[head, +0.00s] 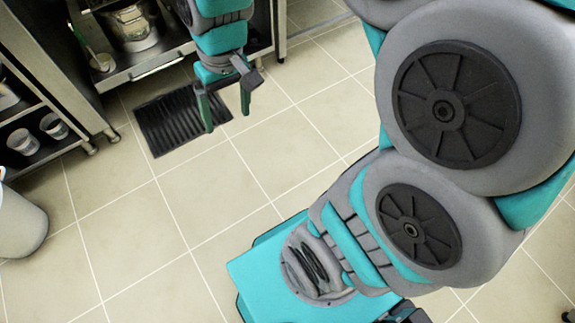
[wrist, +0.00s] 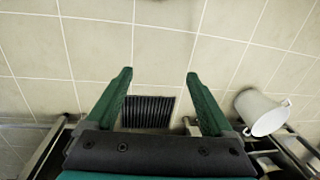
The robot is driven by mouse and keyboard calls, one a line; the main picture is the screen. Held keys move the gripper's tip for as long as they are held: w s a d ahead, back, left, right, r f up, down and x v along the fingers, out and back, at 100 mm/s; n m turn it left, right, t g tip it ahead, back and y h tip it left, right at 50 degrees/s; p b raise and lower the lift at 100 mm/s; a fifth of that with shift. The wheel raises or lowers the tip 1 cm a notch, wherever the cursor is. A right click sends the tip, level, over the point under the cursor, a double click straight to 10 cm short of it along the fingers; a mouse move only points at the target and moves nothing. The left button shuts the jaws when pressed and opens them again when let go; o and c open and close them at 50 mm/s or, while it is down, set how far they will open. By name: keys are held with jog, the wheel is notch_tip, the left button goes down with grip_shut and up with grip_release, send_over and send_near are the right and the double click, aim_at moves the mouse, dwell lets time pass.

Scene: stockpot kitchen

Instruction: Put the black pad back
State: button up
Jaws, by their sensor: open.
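The black pad (head: 172,122) is a ribbed dark rectangle lying flat on the tiled floor, in front of the steel unit at the upper left of the head view. It also shows in the wrist view (wrist: 148,112), beyond the gripper body and between the two fingers. My gripper (head: 227,121) hangs above the floor by the pad's right side in the head view, its fingers pointing down. In the wrist view my gripper (wrist: 159,73) has its green fingers wide apart with nothing between the tips. Part of the pad is hidden behind my gripper.
A steel unit (head: 160,55) holds a metal pot (head: 130,24) and a small container (head: 103,62). A left shelf holds cups (head: 54,125). A grey-white bin (head: 18,222) stands at the left edge. A white vessel (wrist: 256,110) shows in the wrist view. The middle floor is clear.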

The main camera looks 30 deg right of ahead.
jog(key=s+d, duration=0.2)
jog(key=s, duration=0.6)
jog(key=s+d+f+m+g+h, duration=0.1)
jog(key=s, duration=0.7)
jog(key=shift+d+g, duration=0.3)
jog(key=shift+d, duration=0.05)
